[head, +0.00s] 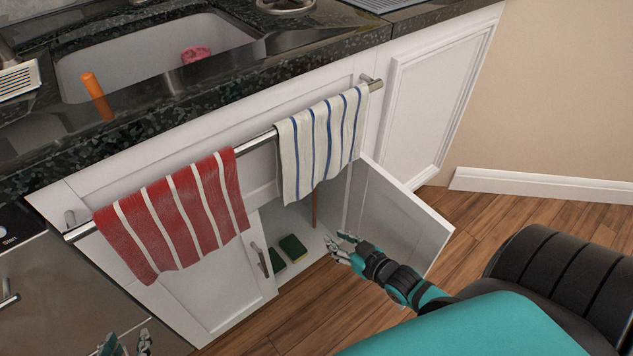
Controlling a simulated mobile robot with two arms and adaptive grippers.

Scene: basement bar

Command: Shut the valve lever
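No valve lever can be made out in the head view. A thin reddish-brown upright rod or pipe (314,206) shows inside the open cabinet under the sink, partly hidden by the blue-striped towel. My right gripper (342,245) is in front of the cabinet opening, by the open door (405,215). Its fingers look spread, with nothing between them. My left gripper (126,344) shows only at the bottom edge, left of centre. Its fingertips are apart, and nothing shows between them.
A red-striped towel (180,215) and a blue-striped towel (322,140) hang on a rail across the cabinet front. Two dark green sponges (292,247) lie on the cabinet floor. The left door (215,295) looks shut. The sink (150,55) is above.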

